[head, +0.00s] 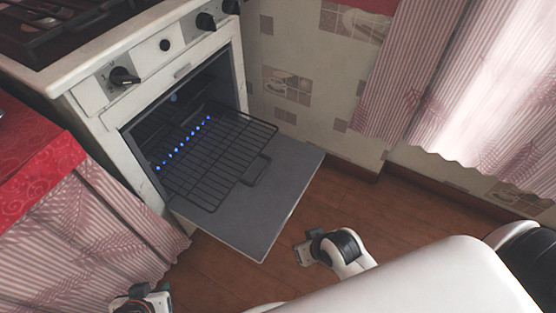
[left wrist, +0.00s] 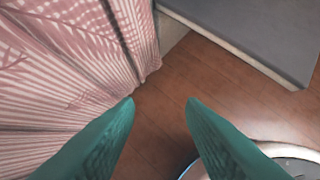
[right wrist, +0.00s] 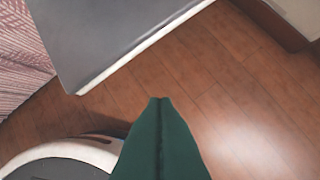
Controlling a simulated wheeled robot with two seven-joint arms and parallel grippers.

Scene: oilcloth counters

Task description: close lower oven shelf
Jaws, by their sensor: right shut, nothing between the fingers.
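The oven (head: 110,90) stands at the left in the head view with its door (head: 240,225) folded down flat. A black wire shelf (head: 225,145) sticks partly out of the oven over the door, with a loop handle at its front edge. A row of blue lights shows over the shelf. My left gripper (left wrist: 160,103) is open and empty, in front of the striped curtain and left of the door. My right gripper (right wrist: 160,100) is shut and empty, above the floor beyond the door's front edge. The door also shows in the left wrist view (left wrist: 260,30) and right wrist view (right wrist: 120,35).
A counter with a red cloth (head: 30,150) and a striped curtain (head: 100,235) stands left of the oven. The tiled wall (head: 310,100) and a window curtain (head: 470,80) lie at the back right. The wooden floor (head: 330,195) right of the door is clear.

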